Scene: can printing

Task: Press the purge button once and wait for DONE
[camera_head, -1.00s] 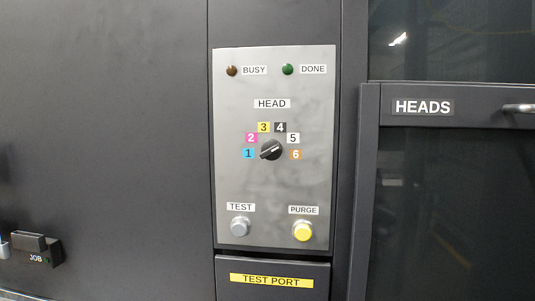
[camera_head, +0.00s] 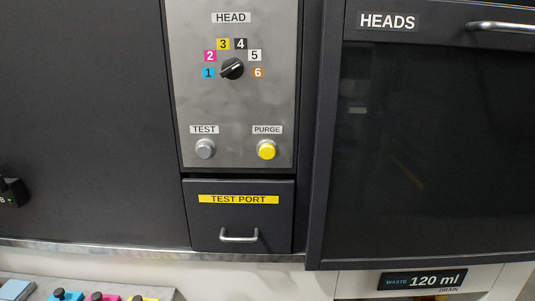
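The yellow purge button (camera_head: 267,150) sits at the lower right of the grey control panel (camera_head: 236,112), under its PURGE label (camera_head: 267,129). The grey test button (camera_head: 205,149) is to its left. The DONE and BUSY lamps are above the top of the frame and out of view. Neither of my grippers is in view.
The test port drawer (camera_head: 239,215) with a metal handle is below the panel. The HEADS door (camera_head: 430,150) with a dark window is at right. A waste display (camera_head: 423,280) reads 120 ml. Coloured items (camera_head: 103,296) stand at the bottom left.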

